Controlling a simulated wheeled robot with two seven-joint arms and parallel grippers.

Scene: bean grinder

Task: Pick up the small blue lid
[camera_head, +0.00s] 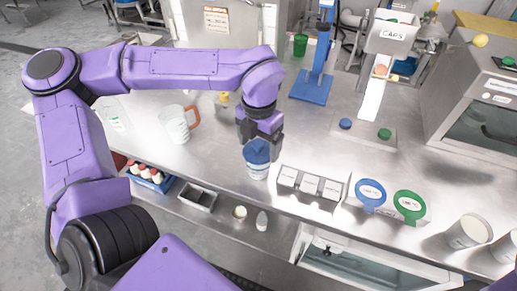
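A small round blue lid (345,124) lies on a light plate below the caps dispenser, beside a similar green lid (384,134). My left gripper (259,150) points down well to the left of that blue lid. It is at the blue top of a white container (257,170). Its fingers overlap the blue top, and I cannot tell whether they grip it or how far apart they are. My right gripper is not in view.
A dispenser marked CAPS (393,37) stands behind the lids. A blue stand (312,85) is between it and my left arm. Blue and green round signs (409,203) and a small bin row (312,185) line the front. A clear jug (176,125) is at left.

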